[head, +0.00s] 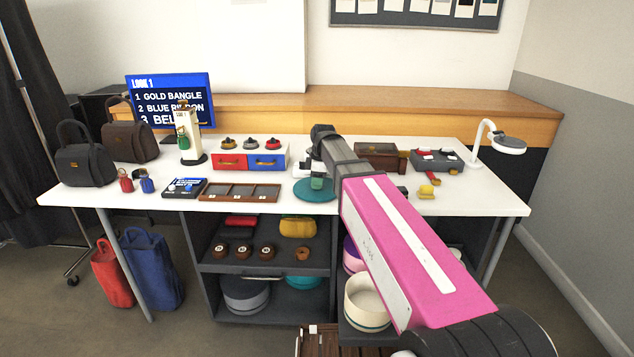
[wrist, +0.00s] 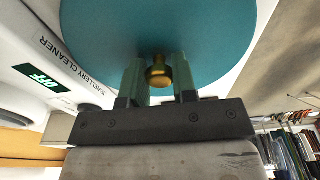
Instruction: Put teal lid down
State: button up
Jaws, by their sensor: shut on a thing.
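The teal lid (head: 315,195) is a round disc near the middle front of the white table. It also fills the top of the wrist view (wrist: 100,35), with a small gold knob (wrist: 158,74) at its centre. My gripper (head: 317,182) is above the lid, its two green fingers (wrist: 159,85) shut on the knob from both sides. I cannot tell whether the lid touches the table or hangs just above it. My arm hides part of the table behind and to the right of the lid.
The white table (head: 340,212) has a brown compartment tray (head: 240,192) left of the lid and red and blue drawers (head: 248,162) behind it. A jewellery cleaner (wrist: 60,65) shows close beside the lid. A yellow item (head: 426,191) lies to the right. An open cream round box (head: 366,302) stands below.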

jog(key=o, duration=0.9)
jog(key=r, duration=0.4)
jog(key=d+r, duration=0.1)
jog(key=r, duration=0.7)
jog(key=shift+d, duration=0.25)
